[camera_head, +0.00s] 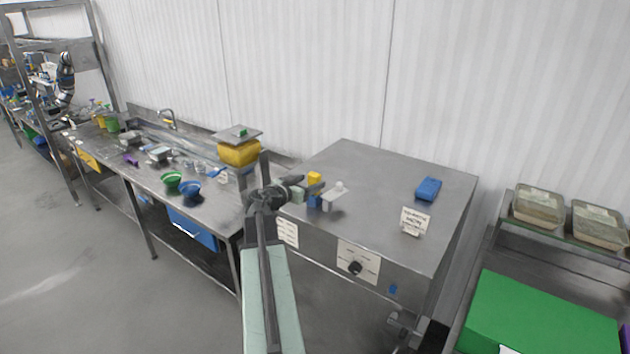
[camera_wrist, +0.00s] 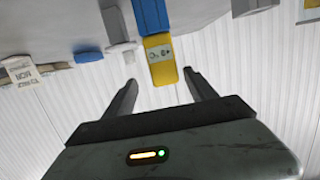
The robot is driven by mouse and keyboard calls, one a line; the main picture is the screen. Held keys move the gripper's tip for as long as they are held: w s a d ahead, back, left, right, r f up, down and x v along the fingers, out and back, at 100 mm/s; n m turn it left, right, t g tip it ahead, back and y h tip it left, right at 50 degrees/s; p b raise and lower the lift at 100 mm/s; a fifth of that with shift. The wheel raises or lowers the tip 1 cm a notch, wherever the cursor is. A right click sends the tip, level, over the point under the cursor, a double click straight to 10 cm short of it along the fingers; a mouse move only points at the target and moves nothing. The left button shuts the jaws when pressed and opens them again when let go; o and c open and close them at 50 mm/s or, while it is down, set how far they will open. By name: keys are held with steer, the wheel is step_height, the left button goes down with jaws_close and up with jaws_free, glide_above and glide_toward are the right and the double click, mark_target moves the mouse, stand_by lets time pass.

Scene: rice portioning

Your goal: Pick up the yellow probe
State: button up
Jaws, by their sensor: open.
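The yellow probe (camera_head: 315,179) has a yellow upper part and a blue lower part, and stands upright near the left front edge of the steel box top. In the wrist view, which looks upside down, its yellow part (camera_wrist: 161,62) with a small display shows between the fingertips. My gripper (camera_head: 299,187) is just left of it in the head view, open and empty. The fingers also show in the wrist view (camera_wrist: 160,79), apart on either side of the yellow end. I see no contact.
A grey-white object (camera_head: 335,194) stands close right of the probe. A blue block (camera_head: 428,189) and a label card (camera_head: 415,221) are farther right. A yellow tub (camera_head: 238,154) stands at left behind my arm. The middle of the box top is clear.

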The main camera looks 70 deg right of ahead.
mark_target(319, 175)
steer(key=x, duration=0.5)
steer(key=b+x, duration=0.1)
steer(key=x, duration=0.1)
steer(key=shift+w+d+r, duration=0.1)
steer(key=shift+w+d, duration=0.2)
steer(key=shift+d, duration=0.15)
steer(key=shift+a, duration=0.15)
steer(key=shift+c, duration=0.3)
jaws_close()
steer(key=shift+r, duration=0.15)
